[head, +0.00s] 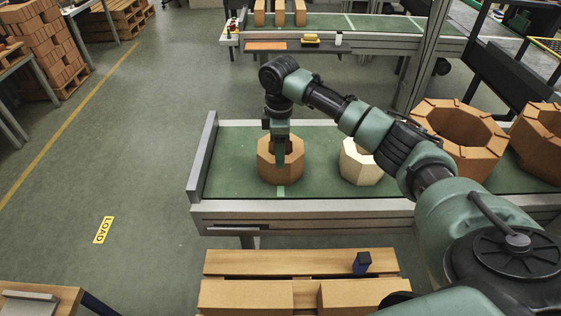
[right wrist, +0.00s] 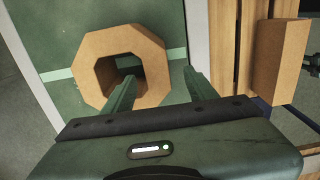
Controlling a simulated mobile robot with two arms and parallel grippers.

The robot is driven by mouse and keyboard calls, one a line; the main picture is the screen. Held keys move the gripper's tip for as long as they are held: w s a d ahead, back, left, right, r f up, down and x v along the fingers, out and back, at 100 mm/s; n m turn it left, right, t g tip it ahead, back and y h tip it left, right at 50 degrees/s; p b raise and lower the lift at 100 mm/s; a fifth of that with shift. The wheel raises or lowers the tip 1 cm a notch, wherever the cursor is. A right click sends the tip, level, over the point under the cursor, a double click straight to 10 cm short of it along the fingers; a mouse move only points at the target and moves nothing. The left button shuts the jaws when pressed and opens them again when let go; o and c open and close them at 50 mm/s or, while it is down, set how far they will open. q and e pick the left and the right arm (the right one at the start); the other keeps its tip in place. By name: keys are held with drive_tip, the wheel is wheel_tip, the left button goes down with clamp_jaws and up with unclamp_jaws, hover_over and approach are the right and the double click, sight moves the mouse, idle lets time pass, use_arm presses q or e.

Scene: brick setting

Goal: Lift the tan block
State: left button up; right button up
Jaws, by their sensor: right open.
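The tan block (head: 267,167) is a hollow octagonal ring standing on the green conveyor belt, near its left end. In the right wrist view the tan block (right wrist: 95,45) shows its open top and central hole. My right gripper (head: 279,152) points down at it, open. In the right wrist view the gripper's (right wrist: 158,76) left finger reaches to the hole and its right finger is outside the block, with the block's wall between them. Whether either finger touches the wall is unclear. My left gripper is not in view.
A cream block (head: 353,163) stands to the right on the same belt (head: 230,165), and larger brown octagonal rings (head: 460,140) stand farther right. A raised end plate (head: 203,155) closes the belt's left end. A wooden pallet (head: 300,262) with boards and a small dark-blue object (head: 362,263) lies in front.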

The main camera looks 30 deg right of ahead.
drive_tip(key=shift+f, duration=0.6)
drive_tip(key=f, duration=0.2)
drive_tip(key=f+p, duration=0.2)
drive_tip(key=f, duration=0.1)
drive_tip(key=shift+d+f, duration=0.25)
drive_tip(key=shift+f, duration=0.45)
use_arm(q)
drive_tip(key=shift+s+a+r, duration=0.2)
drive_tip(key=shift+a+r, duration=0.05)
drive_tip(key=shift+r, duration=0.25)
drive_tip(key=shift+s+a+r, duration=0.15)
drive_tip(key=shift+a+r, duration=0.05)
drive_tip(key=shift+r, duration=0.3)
use_arm(e)
drive_tip(key=shift+w, duration=0.1)
clamp_jaws()
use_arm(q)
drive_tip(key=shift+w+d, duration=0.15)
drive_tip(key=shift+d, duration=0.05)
use_arm(e)
drive_tip(key=shift+w+r, duration=0.15)
drive_tip(key=shift+w, duration=0.05)
